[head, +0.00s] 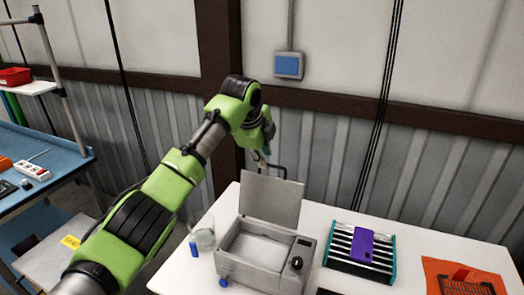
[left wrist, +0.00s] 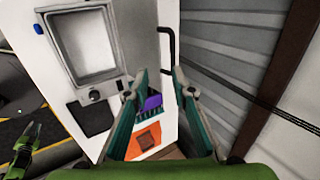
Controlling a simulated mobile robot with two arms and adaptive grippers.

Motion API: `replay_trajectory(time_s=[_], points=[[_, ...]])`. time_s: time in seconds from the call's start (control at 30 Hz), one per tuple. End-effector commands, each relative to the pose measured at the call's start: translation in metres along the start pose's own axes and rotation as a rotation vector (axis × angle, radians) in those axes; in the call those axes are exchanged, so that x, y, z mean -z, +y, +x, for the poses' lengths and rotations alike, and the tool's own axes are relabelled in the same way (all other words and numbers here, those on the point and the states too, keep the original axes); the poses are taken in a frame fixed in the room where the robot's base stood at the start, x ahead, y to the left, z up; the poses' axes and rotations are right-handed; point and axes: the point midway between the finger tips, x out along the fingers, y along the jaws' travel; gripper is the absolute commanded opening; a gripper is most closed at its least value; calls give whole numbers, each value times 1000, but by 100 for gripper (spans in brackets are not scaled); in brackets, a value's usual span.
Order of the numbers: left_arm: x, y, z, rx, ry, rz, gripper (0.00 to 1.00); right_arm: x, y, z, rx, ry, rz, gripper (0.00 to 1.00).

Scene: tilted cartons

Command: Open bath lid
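The bath (head: 257,250) is a grey box with a dial on its front, standing on the white table. Its flat grey lid (head: 272,198) stands raised, near upright, at the back edge, and the basin is uncovered. A dark handle (head: 278,170) shows at the lid's top. My left gripper (head: 264,158) is behind the raised lid, near the handle. In the left wrist view its two fingers (left wrist: 160,72) are apart, with the dark handle (left wrist: 165,42) just beyond the tips. The bath basin (left wrist: 82,45) shows there too. A green arm part at that view's left edge may be my right arm; its fingers are unclear.
A teal rack with a purple item (head: 372,245) stands right of the bath. An orange mat (head: 437,275) lies farther right. A glass beaker (head: 205,239) stands left of the bath. The corrugated wall (head: 330,150) is close behind the table.

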Motion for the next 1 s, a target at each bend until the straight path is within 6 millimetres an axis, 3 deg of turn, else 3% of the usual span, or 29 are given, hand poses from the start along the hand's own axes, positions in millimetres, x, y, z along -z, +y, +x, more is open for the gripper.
replay_trajectory(time_s=[0.23, 0.67, 0.83, 1.0], points=[[0, 0, -25, 1, 0, -1, 23, 0, 0, 0, 0, 0, 0, 24], [2, 6, -20, -5, 5, -10, 23, 0, 0, 0, 0, 0, 0, 24], [12, 44, 19, -29, 34, -96, 23, 0, 0, 0, 0, 0, 0, 24], [27, 110, 67, -60, 71, -263, 23, 0, 0, 0, 0, 0, 0, 24]])
